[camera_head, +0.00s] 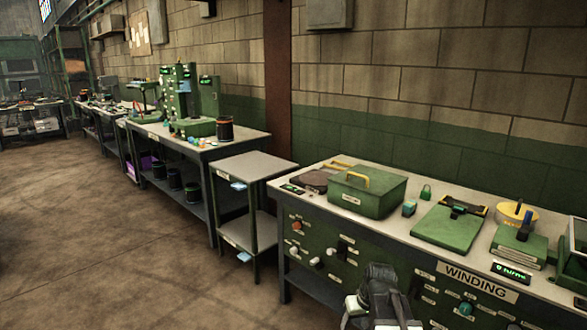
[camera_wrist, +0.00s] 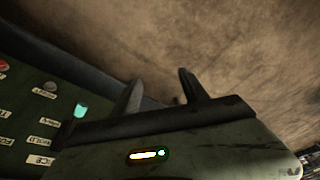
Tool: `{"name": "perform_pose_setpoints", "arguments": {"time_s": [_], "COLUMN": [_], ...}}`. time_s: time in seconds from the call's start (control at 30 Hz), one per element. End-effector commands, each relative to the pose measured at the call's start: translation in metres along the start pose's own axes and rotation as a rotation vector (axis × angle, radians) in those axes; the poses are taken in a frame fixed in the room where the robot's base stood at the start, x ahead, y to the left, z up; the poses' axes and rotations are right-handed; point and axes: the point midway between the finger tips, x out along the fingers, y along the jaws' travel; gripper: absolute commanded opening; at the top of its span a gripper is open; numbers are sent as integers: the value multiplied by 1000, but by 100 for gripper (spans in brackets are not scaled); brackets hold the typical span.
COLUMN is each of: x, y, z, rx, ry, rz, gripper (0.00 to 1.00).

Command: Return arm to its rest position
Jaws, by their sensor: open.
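My arm shows at the bottom of the head view, in front of the green panel of the winding bench (camera_head: 350,250). My gripper (camera_wrist: 157,88) shows in the wrist view with its two fingers apart and nothing between them. The brown floor (camera_wrist: 240,50) lies beyond the fingertips, and the bench's green panel (camera_wrist: 30,120) with knobs and labels is at the left. I cannot make out the fingertips clearly in the head view.
A green box with a yellow handle (camera_head: 368,190), a green board (camera_head: 450,222) and a yellow round item (camera_head: 517,214) stand on the bench. A small grey two-shelf table (camera_head: 254,165) stands left of it. The floor at the left (camera_head: 110,240) is clear.

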Motion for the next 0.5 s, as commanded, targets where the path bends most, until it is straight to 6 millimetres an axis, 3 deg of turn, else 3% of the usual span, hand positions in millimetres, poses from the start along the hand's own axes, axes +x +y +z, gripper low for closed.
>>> {"name": "perform_pose_setpoints", "arguments": {"time_s": [0.03,0.13,0.17,0.27,0.33,0.5], "x": [1,0,-2,-12,-41,-90], "y": [-28,-66,-70,-55,-58,-62], "z": [12,43,58,102,90,77], "rx": [-24,-36,-20,121,159,156], "ry": [-27,-99,-128,-233,-240,-237], "rz": [0,22,36,106,107,106], "gripper": [52,52,52,52,52,52]}}
